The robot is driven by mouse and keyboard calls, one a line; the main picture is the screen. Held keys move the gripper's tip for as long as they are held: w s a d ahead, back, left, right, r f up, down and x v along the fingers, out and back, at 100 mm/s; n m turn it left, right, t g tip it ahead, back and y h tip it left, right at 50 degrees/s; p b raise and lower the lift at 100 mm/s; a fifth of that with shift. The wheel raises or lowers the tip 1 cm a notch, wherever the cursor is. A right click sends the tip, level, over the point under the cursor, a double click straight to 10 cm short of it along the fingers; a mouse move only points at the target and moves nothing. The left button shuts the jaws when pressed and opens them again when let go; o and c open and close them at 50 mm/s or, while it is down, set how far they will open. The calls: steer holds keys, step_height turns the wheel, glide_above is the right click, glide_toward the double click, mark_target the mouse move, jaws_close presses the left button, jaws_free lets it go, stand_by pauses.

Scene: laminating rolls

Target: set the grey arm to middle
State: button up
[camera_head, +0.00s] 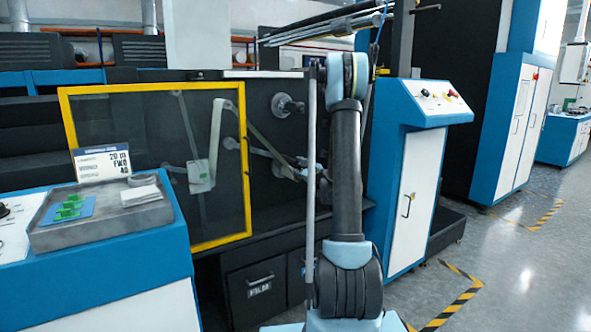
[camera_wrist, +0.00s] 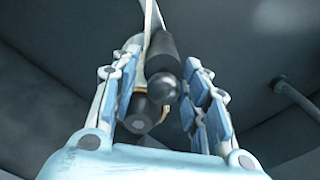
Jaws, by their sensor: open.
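In the wrist view my gripper (camera_wrist: 164,62) is open, its two blue-padded fingers on either side of a black cylinder with a round black knob (camera_wrist: 165,88). A pale grey bar (camera_wrist: 151,14) runs up behind the cylinder, perhaps the grey arm. A second dark cylinder end (camera_wrist: 140,123) shows lower between the fingers. I cannot tell whether the fingers touch these parts.
A yellow-framed clear guard (camera_head: 246,160) covers the machine's left part. A blue console with a grey tray (camera_head: 100,232) stands front left. A blue and white control cabinet (camera_head: 408,190) stands close to the right of my arm. Floor farther right is clear.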

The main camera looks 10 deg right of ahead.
steer(key=shift+x, duration=0.9)
